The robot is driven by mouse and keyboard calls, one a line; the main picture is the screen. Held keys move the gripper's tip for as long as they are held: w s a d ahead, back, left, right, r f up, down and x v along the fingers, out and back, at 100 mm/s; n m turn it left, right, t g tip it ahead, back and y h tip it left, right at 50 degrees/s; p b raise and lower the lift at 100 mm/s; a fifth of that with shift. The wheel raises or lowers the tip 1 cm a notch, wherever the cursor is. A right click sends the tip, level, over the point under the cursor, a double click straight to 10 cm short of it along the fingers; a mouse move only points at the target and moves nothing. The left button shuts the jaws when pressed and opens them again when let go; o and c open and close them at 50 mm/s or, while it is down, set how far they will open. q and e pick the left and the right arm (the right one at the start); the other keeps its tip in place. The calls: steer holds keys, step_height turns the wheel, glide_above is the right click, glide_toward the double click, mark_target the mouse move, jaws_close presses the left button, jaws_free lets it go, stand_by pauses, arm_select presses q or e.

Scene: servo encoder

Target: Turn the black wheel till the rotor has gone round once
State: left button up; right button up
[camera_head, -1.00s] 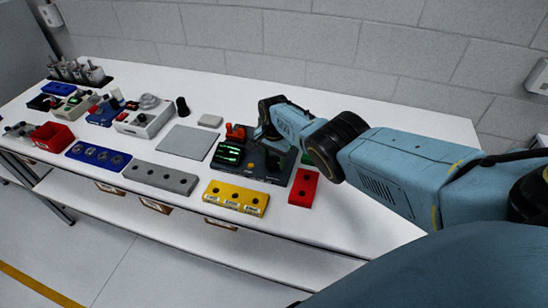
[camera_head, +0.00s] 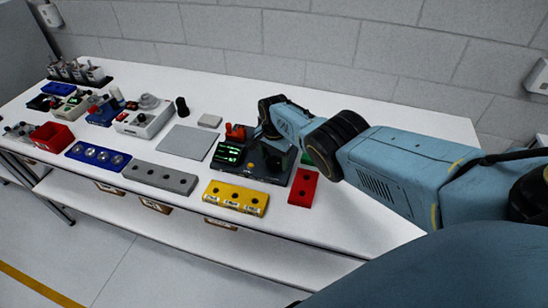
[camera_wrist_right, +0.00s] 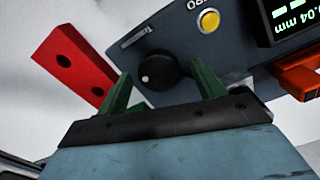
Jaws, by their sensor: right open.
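The black wheel (camera_wrist_right: 158,76), a round knob with a white dot, sits on a dark grey device (camera_wrist_right: 228,56) in the right wrist view. My right gripper (camera_wrist_right: 160,80) is open, with one green finger on each side of the wheel in that view. I cannot tell whether the fingers touch it. In the head view the device (camera_head: 261,173) stands on the table with a lit green display (camera_head: 229,154). There my right gripper (camera_head: 268,132) is over the device, and the wrist hides the wheel. I cannot make out the rotor. My left gripper is not in view.
A red block with holes (camera_head: 303,187) stands close right of the device, and a yellow block (camera_head: 236,197) in front. An orange-red part (camera_head: 236,133) is at the device's back left. A grey plate (camera_head: 188,141) lies to its left. The table's right side (camera_head: 432,128) is bare.

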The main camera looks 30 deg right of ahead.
mark_target(274, 161)
steer(key=shift+r+p, duration=0.35)
step_height(274, 161, up, 6)
steer(key=p, duration=0.3)
steer(key=shift+f+p, duration=0.15)
steer(key=shift+p, duration=0.25)
step_height(274, 161, up, 7)
steer(key=shift+f, duration=0.1)
